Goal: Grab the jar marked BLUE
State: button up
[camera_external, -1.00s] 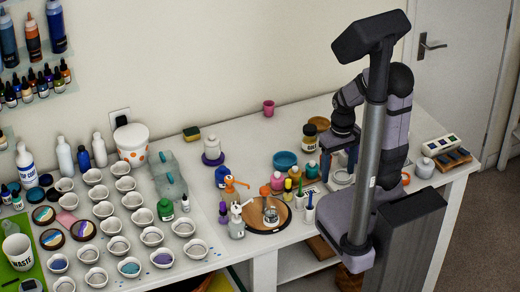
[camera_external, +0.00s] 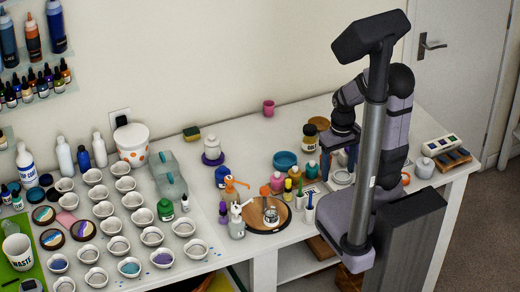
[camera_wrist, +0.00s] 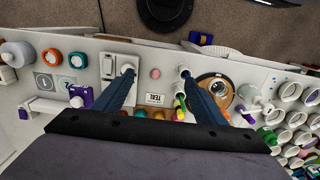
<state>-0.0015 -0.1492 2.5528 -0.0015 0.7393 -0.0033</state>
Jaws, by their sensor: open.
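My gripper (camera_external: 340,158) hangs above the right part of the white table, partly hidden by my own arm. In the wrist view its two blue fingers (camera_wrist: 157,74) are spread apart, with nothing held between them. A small pink round thing (camera_wrist: 155,73) shows between the fingertips, below them. I cannot read the word BLUE on any jar. Small jars, among them a pink one (camera_external: 278,181) and a teal one (camera_external: 312,170), stand left of the gripper.
A dark jar with a pale label (camera_external: 309,136) and a blue-green bowl (camera_external: 285,160) stand close to the gripper's left. A round wooden board (camera_external: 262,229) lies at the front edge. Several white cups (camera_external: 118,246) fill the left.

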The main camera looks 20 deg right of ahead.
notch_tip(320, 180, up, 4)
jog(key=m+t+y+b, duration=0.7)
jog(key=m+y+b, duration=0.4)
jog(key=m+b, duration=1.25)
send_over(220, 168)
jog(key=s+d, duration=0.1)
jog(key=d, duration=0.2)
jog(key=shift+m, duration=0.35)
jog(key=f, duration=0.6)
jog(key=f+p, duration=0.1)
jog(key=f, duration=0.5)
jog(key=shift+s+a+f, duration=0.1)
jog(key=shift+s+f, duration=0.1)
jog(key=shift+f, duration=0.1)
jog(key=shift+f+p, duration=0.3)
jog(key=shift+f, duration=1.95)
jog(key=shift+f, duration=0.1)
